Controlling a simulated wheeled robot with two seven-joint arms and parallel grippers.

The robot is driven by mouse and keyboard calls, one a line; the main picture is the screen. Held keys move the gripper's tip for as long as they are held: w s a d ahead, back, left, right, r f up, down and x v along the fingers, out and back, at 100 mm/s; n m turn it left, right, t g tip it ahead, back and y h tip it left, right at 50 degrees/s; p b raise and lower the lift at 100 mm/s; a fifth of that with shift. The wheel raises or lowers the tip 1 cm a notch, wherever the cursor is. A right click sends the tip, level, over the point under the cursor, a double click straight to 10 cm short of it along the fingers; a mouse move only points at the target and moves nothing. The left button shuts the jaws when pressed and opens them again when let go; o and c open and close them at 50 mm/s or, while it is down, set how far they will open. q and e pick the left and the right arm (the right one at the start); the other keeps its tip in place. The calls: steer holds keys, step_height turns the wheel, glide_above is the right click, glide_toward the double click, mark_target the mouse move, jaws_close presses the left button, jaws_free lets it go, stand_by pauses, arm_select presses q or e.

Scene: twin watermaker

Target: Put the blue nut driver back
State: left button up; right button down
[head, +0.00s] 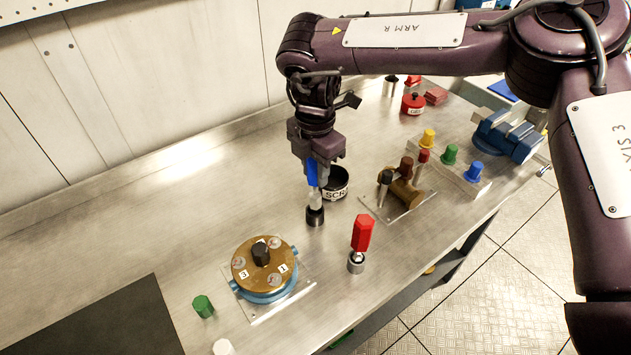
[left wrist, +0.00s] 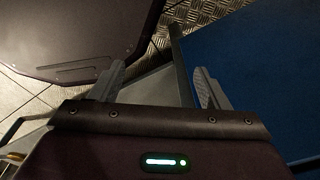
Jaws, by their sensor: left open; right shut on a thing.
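The blue nut driver (head: 312,172) is upright in my right gripper (head: 318,166), whose jaws are shut on its blue handle. Its pale lower part (head: 315,199) points straight down to a dark cylinder (head: 316,216) at the worktop. I cannot tell whether this cylinder is a holder or the driver's own end. My left gripper (left wrist: 160,86) is open, with nothing between its fingers in the left wrist view. It does not show in the head view.
A black bowl labelled SCR (head: 335,185) stands close behind the driver. A red-handled tool (head: 362,234) stands in a steel holder (head: 356,263). A brass-topped housing (head: 260,268) is front left. A brown part on a plate (head: 398,194), coloured knobs and a blue vise (head: 508,137) are right.

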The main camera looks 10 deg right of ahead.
mark_target(315, 192)
step_height(315, 192, down, 4)
steer(key=shift+f+p, duration=0.1)
steer(key=shift+p, duration=0.4)
steer(key=shift+f, duration=0.25)
steer(key=shift+f, duration=0.15)
steer(key=c, duration=1.1)
jaws_free()
